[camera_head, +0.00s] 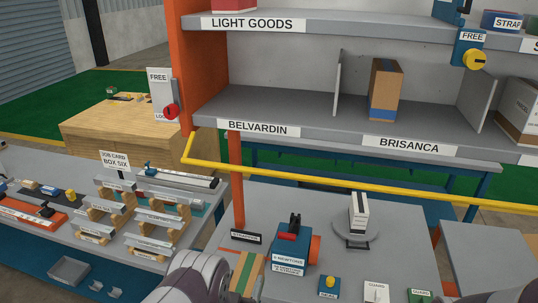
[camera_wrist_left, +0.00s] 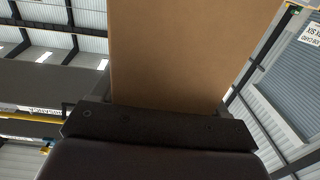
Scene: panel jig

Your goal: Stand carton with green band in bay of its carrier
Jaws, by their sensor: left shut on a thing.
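A brown carton with a green band (camera_head: 247,272) is low in the head view, in front of the bench. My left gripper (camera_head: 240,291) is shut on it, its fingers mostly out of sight. The wrist view shows the carton's plain brown face (camera_wrist_left: 195,50) rising above the gripper (camera_wrist_left: 155,125), with no band visible there. The rack's shelf (camera_head: 300,112) has bays labelled BELVARDIN (camera_head: 258,128) and BRISANCA (camera_head: 409,144). The BELVARDIN bay looks empty. A carton with a blue band (camera_head: 385,92) stands upright between two dividers above BRISANCA. My right gripper is not in view.
A yellow rail (camera_head: 330,180) runs across the front of the rack. A blue device with a red top (camera_head: 291,245) and a white-and-black box on a round plate (camera_head: 358,215) stand on the bench. An orange post (camera_head: 178,60) bounds the rack's left side.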

